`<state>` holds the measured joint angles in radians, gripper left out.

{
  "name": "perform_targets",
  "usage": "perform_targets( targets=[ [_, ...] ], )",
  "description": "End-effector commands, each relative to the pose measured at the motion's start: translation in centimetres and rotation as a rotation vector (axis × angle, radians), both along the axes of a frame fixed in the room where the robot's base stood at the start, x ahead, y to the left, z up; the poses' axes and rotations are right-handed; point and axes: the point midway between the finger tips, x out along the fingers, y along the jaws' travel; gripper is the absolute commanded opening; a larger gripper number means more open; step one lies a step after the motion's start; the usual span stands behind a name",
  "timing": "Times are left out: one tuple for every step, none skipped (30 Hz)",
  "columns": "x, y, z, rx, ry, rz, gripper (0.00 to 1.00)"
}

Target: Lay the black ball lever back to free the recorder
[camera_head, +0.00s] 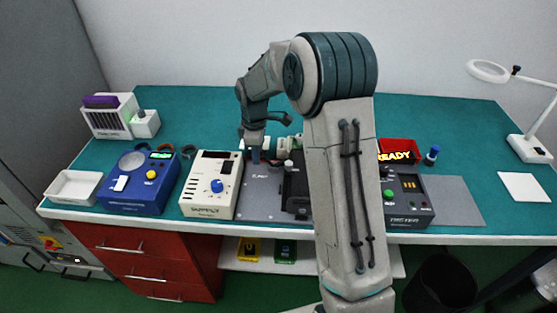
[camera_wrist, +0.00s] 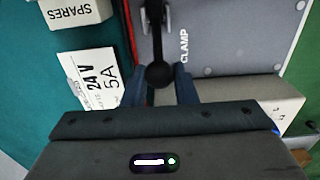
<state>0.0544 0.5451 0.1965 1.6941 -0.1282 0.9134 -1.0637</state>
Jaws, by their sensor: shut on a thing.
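The black ball lever (camera_wrist: 159,74) shows in the wrist view, its dark stem running up the picture beside the word CLAMP on a grey plate (camera_wrist: 225,35). My gripper (camera_wrist: 160,88) has its two blue fingers on either side of the ball and is shut on it. In the head view my gripper (camera_head: 255,156) is low over the back left of the grey plate (camera_head: 258,203); the lever cannot be made out there. A black device (camera_head: 295,187) stands on the plate, partly hidden by my arm; I cannot tell whether it is the recorder.
A white supply unit (camera_head: 208,190) and a blue instrument (camera_head: 138,186) stand left of the plate. A SPARES box (camera_wrist: 75,10) and a 24 V 5A card (camera_wrist: 97,85) lie near the gripper.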

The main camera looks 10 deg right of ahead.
Motion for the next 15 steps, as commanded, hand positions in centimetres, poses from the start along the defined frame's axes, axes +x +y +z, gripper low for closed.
perform_targets(
  targets=[
    [-0.1,0.2,-0.3,0.002,0.006,0.001,0.05],
    [-0.1,0.2,-0.4,0.002,0.007,0.001,0.05],
    [-0.1,0.3,-0.4,0.002,0.007,0.001,0.05],
    [-0.1,0.3,-0.5,0.002,0.007,0.001,0.05],
    [-0.1,0.4,-0.6,0.001,0.007,0.002,0.05],
    [-0.1,0.5,-0.8,0.001,0.007,0.002,0.05],
    [-0.1,0.6,-0.9,0.002,0.008,0.002,0.05],
    [0.0,0.6,-1.0,0.002,0.008,0.002,0.05],
    [0.0,0.7,-1.1,0.002,0.008,0.002,0.05],
    [0.0,0.7,-1.1,0.002,0.008,0.002,0.05],
    [0.0,0.8,-1.2,0.002,0.008,0.002,0.05],
    [0.0,0.8,-1.2,0.002,0.008,0.001,0.05],
    [0.0,0.8,-1.2,0.002,0.008,0.001,0.05],
    [0.0,0.8,-1.3,0.002,0.008,0.001,0.05],
    [0.0,0.9,-1.4,0.001,0.009,0.001,0.05]
  ],
)
